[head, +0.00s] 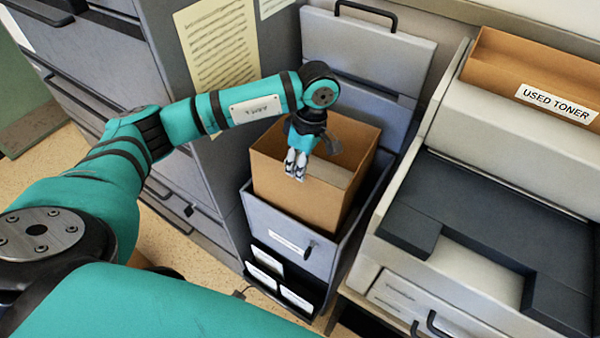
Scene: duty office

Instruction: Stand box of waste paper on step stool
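An open brown cardboard box (290,193), which looks like the box of waste paper, sits upright inside a grey open-topped unit (262,215). Something flat and greyish shows inside the box, but I cannot make out its contents well. My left gripper (295,166) points down at the box's near rim, with its fingers close together and the tips overlapping the top edge. Whether the fingers pinch the wall or only hang beside it is unclear. My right gripper is not in view. No step stool can be made out.
The grey unit's raised lid (366,45) stands behind the box. A large printer (480,215) is close on the right, with an orange-brown "USED TONER" box (500,62) on top. Grey drawer cabinets (105,75) stand on the left. Some speckled floor (165,245) shows between.

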